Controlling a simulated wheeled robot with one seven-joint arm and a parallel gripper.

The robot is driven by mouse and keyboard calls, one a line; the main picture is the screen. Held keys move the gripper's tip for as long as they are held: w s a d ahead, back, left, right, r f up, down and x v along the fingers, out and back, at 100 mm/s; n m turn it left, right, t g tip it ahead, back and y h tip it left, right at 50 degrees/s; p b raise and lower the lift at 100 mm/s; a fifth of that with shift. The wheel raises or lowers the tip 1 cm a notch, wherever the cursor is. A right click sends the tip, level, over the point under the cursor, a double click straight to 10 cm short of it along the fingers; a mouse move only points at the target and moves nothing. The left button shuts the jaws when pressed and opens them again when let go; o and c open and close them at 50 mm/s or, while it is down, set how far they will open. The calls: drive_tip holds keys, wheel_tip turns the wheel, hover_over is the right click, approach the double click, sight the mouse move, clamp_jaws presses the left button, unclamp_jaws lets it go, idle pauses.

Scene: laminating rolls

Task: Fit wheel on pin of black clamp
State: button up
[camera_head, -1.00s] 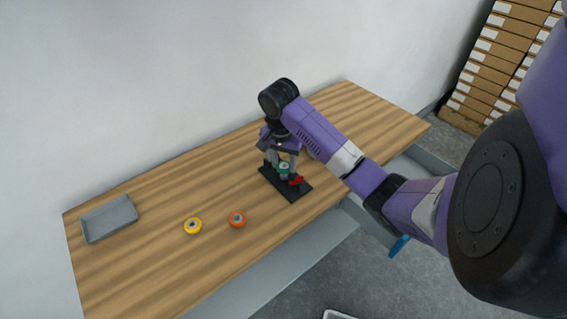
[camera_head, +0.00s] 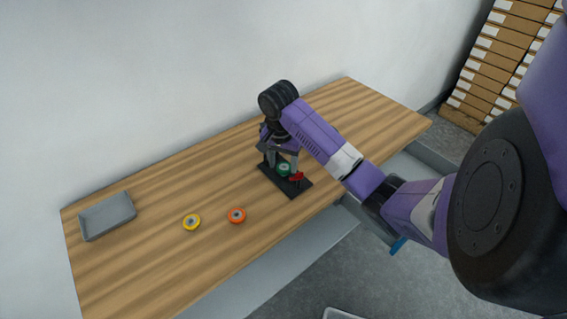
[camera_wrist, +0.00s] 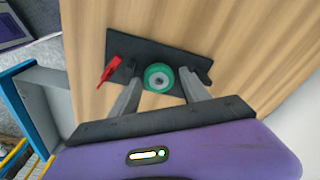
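The black clamp (camera_head: 297,186) is a flat dark base with a red lever, on the wooden table. It also shows in the wrist view (camera_wrist: 185,60). A green wheel (camera_head: 284,171) with a pale hub lies on the middle of the base, and it shows between my fingers in the wrist view (camera_wrist: 158,78). The pin is hard to make out at the wheel's centre. My gripper (camera_wrist: 160,80) points down over the clamp. Its two grey fingers stand either side of the wheel, seemingly with small gaps, so it looks open.
A yellow wheel (camera_head: 191,222) and an orange wheel (camera_head: 237,215) lie on the table left of the clamp. A grey tray (camera_head: 107,216) stands at the far left. The red lever (camera_wrist: 110,68) sticks up beside my left finger in the wrist view.

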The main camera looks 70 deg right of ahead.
drive_tip(key=shift+s, duration=0.15)
drive_tip(key=r+p, duration=0.1)
drive_tip(key=r, duration=0.1)
drive_tip(key=r+p, duration=0.1)
drive_tip(key=r, duration=0.2)
drive_tip(key=a+r+p, duration=0.1)
drive_tip(key=r+p, duration=0.1)
drive_tip(key=r, duration=0.1)
drive_tip(key=shift+f, duration=0.1)
idle(0.7)
